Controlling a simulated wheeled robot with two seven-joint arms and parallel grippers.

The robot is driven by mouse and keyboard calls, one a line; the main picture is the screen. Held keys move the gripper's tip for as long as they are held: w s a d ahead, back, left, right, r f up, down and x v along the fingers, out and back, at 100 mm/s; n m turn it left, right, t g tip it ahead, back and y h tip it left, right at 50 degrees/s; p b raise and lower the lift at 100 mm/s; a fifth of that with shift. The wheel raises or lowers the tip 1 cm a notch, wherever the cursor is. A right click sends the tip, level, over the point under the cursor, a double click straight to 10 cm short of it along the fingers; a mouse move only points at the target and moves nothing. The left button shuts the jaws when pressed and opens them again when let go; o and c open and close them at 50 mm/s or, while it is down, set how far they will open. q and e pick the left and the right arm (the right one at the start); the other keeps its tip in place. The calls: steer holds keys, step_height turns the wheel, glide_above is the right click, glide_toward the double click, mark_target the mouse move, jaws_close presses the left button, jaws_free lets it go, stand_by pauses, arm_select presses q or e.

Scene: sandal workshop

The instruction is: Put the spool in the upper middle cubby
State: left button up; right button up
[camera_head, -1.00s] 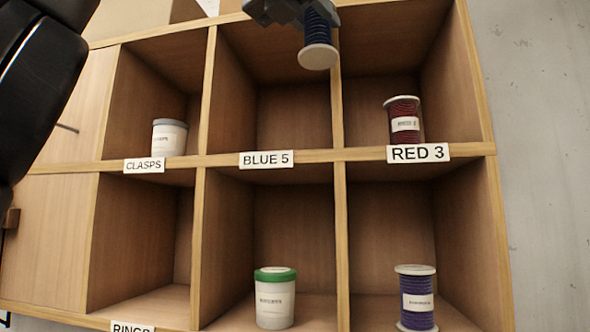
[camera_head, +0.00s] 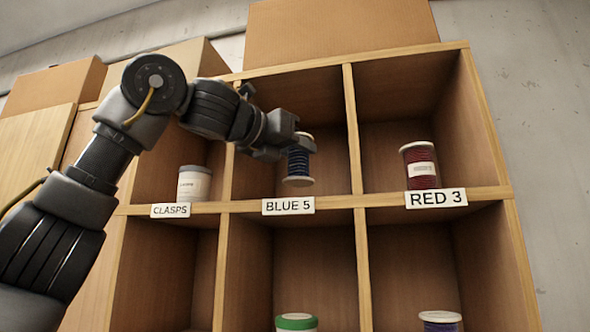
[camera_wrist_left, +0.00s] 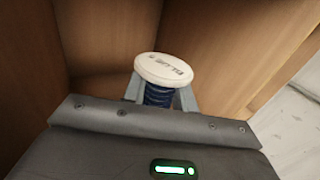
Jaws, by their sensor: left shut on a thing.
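The spool (camera_head: 299,163) of dark blue thread with white ends is held upright by my left gripper (camera_head: 296,147). It hangs in front of or just inside the upper middle cubby (camera_head: 330,130), above the shelf edge labelled BLUE 5 (camera_head: 288,205). I cannot tell exactly how deep it is. In the left wrist view the spool's white end (camera_wrist_left: 163,69) shows between the two fingers (camera_wrist_left: 160,95), which are shut on it. The cubby's wooden walls surround it there. My right gripper is in neither view.
The upper left cubby holds a white jar (camera_head: 194,184) by the CLASPS label. The upper right cubby holds a red spool (camera_head: 420,166) by the RED 3 label. Below are a green-lidded jar (camera_head: 296,322) and a purple spool (camera_head: 440,321). Cardboard boxes (camera_head: 340,30) stand on top.

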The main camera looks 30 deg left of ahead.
mark_target(296, 170)
arm_select(q)
steer(key=shift+w+a+f, duration=0.1)
steer(key=shift+w+f, duration=0.1)
steer(key=shift+w, duration=0.1)
steer(key=shift+w+a+f, duration=0.1)
steer(key=shift+f, duration=0.75)
steer(key=shift+a+f, duration=0.2)
steer(key=shift+f, duration=0.75)
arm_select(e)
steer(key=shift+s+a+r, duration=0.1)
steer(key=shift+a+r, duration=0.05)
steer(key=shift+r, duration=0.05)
arm_select(q)
steer(key=shift+d, duration=0.25)
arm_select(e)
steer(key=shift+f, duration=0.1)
arm_select(q)
steer(key=o, duration=0.8)
steer(key=shift+c, duration=0.2)
steer(key=shift+o, duration=1.4)
steer(key=shift+a, duration=0.15)
